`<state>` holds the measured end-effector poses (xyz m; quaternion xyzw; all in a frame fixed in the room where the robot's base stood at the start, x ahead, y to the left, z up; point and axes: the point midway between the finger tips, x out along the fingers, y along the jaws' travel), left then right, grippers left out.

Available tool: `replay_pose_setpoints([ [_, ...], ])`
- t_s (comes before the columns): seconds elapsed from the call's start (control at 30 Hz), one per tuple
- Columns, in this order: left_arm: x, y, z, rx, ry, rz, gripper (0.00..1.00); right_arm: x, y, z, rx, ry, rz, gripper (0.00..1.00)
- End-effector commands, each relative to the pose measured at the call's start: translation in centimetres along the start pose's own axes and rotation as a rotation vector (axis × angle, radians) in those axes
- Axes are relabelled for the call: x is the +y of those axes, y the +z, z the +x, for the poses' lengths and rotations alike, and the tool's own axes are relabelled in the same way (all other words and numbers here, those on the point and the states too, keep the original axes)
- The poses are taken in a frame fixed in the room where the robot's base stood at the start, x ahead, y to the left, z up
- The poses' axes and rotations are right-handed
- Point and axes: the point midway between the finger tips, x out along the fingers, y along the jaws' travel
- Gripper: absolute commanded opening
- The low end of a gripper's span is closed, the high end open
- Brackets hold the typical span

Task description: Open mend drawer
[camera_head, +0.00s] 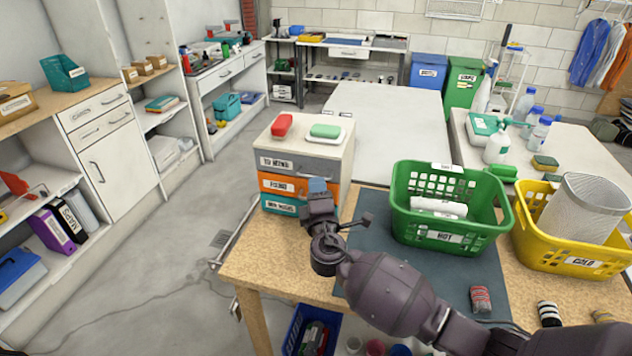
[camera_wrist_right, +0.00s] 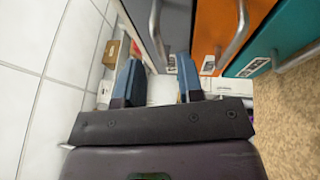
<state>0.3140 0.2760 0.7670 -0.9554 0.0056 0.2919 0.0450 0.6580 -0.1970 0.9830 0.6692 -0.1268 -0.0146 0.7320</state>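A small drawer unit (camera_head: 323,147) stands on the wooden table. Its top grey drawer (camera_head: 318,165), labelled like "TO MEND", is shut, above an orange drawer (camera_head: 270,184) and a teal one (camera_head: 279,205). My right gripper (camera_head: 318,186) is in front of the unit and hides part of its fronts. In the right wrist view its two blue fingers (camera_wrist_right: 160,82) are apart with nothing held. The grey drawer (camera_wrist_right: 177,28) and its metal handle (camera_wrist_right: 155,30) show ahead, the handle lined up between the fingers; I cannot tell whether they touch. My left gripper is not in view.
A red item (camera_head: 282,125) and a green soap-like block (camera_head: 325,131) on a white dish lie on the unit's top. A green basket (camera_head: 447,225) and a yellow basket (camera_head: 566,252) stand to the right. The floor (camera_head: 190,220) left of the table is clear.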

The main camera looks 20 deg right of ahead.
Motion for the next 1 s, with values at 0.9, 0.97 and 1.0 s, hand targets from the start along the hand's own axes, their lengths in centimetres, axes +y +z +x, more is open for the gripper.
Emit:
replay_pose_setpoints([
  [0.9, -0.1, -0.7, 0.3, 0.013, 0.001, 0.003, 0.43, 0.0, 0.0, 2.9, 0.0, -0.001, 0.001, 0.0],
  [0.97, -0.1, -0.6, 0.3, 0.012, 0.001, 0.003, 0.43, 0.0, 0.0, 2.9, 0.0, -0.001, 0.001, 0.0],
  [1.0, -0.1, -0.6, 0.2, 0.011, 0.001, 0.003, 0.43, 0.0, 0.0, 2.9, 0.0, -0.001, 0.001, 0.0],
])
